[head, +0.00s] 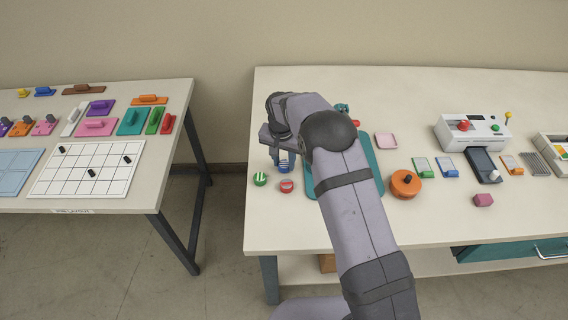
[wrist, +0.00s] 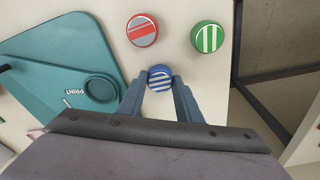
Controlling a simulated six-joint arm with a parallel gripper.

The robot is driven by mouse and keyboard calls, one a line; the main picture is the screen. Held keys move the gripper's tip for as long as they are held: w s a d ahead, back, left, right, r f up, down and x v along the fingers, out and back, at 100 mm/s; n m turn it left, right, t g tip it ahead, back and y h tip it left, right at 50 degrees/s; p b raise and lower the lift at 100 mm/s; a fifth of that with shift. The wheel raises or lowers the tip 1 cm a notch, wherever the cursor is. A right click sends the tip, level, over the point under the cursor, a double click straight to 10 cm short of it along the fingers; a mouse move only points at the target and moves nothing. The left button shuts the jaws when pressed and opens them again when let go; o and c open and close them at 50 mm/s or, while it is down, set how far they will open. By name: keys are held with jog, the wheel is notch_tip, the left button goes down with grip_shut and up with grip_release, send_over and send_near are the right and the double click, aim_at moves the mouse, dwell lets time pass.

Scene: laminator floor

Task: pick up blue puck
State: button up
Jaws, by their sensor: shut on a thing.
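The blue puck (wrist: 159,77) with white stripes is between the fingertips of my gripper (wrist: 160,88) in the wrist view. My gripper is shut on it, a finger on each side. In the head view the blue puck (head: 284,166) shows below my gripper (head: 283,155), near the left end of the right table. Whether it touches the table or is raised, I cannot tell.
A red puck (wrist: 142,30) and a green puck (wrist: 208,37) stand close to the blue one. A teal board (wrist: 55,50) marked PRINT, with a round recess, lies beside them. The table edge (wrist: 235,60) is near the green puck. An orange round thing (head: 405,184) stands further right.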

aim_at(284, 164)
notch_tip(284, 164, up, 9)
jog(key=b, duration=0.3)
jog(key=d+r+m+p, duration=0.2)
jog(key=d+r, duration=0.1)
jog(key=d, duration=0.7)
jog(key=shift+s+d+f+p, duration=0.15)
jog(key=shift+f+p, duration=0.55)
jog(key=shift+f, duration=1.2)
jog(key=shift+s+d+f+p, duration=0.15)
jog(key=shift+f+p, duration=0.55)
jog(key=shift+f, duration=1.2)
jog(key=shift+w+f+p, duration=0.1)
jog(key=shift+f+p, duration=0.35)
jog(key=shift+f, duration=0.85)
